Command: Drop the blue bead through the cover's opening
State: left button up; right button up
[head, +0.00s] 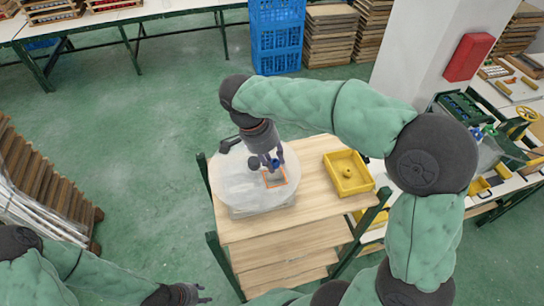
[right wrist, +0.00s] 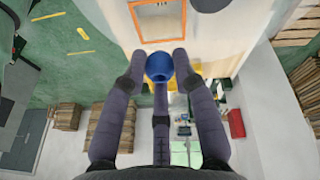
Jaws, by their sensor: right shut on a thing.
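A pale, round, translucent cover (head: 233,182) lies on the wooden table, with an orange-framed opening (head: 282,184) near its right side. My right gripper (head: 272,164) points down over the cover beside the opening. It is shut on the blue bead (head: 277,161), which is partly hidden by the fingers. In the right wrist view the bead (right wrist: 159,67) sits between the fingertips, and the orange frame (right wrist: 133,22) lies just beyond it, apart from the bead in the picture. My left gripper (head: 190,293) is low at the left, away from the table, with its fingers apart and empty.
A yellow tray (head: 347,190) stands on the wooden table (head: 310,225), right of the cover. Stacked boards (head: 35,185) stand on the floor at the left. Blue crates (head: 277,38) and a pale pillar (head: 425,45) are behind. The green floor left of the table is clear.

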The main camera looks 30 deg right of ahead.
notch_tip(320, 180, down, 5)
jog(key=b, duration=0.2)
jog(key=shift+d+r+b, duration=0.1)
jog(key=shift+b, duration=0.25)
jog(key=o, duration=0.9)
jog(key=v, duration=1.2)
